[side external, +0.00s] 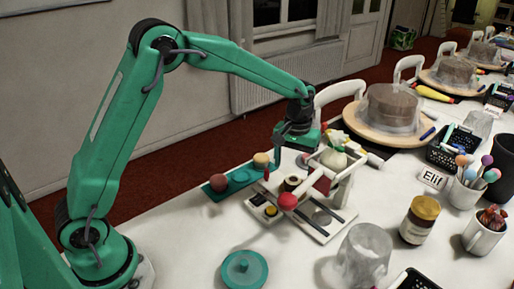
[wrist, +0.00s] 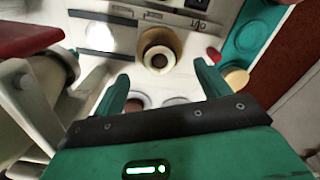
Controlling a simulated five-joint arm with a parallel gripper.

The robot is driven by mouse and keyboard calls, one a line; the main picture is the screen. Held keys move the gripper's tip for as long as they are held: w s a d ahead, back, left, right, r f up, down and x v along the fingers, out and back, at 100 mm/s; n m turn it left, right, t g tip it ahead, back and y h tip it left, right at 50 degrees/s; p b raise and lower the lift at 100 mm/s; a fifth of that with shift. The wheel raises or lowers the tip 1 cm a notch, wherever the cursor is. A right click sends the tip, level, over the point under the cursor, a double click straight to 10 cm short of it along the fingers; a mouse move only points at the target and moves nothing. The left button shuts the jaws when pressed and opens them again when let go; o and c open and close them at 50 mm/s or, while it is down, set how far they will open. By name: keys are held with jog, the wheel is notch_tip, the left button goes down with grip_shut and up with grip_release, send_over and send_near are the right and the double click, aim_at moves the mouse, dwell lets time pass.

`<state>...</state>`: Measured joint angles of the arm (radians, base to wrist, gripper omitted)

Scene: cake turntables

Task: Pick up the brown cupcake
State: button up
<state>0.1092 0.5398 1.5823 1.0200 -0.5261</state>
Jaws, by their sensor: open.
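My gripper (side external: 289,150) is open over the far end of the white station. In the wrist view its two green fingers (wrist: 162,87) stand apart with nothing held between them. A round thing with a cream rim and brown middle (wrist: 158,57) stands beyond the fingertips; it also shows on the station in the side view (side external: 293,183). A brown round top (wrist: 136,103) shows partly between the fingers, its lower part hidden by my gripper. I cannot tell for sure which of these is the brown cupcake.
A white press with a red knob (side external: 288,201) stands close by. A teal turntable (side external: 244,270) and clear tub (side external: 364,255) stand in front. A cake (side external: 391,106) is behind.

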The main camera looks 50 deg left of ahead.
aim_at(293, 181)
jog(key=shift+f, duration=0.35)
jog(key=shift+d+f, duration=0.1)
jog(key=shift+f, duration=2.5)
jog(key=c, duration=1)
jog(key=shift+r, duration=0.15)
jog(key=shift+c, duration=0.3)
notch_tip(293, 181, up, 10)
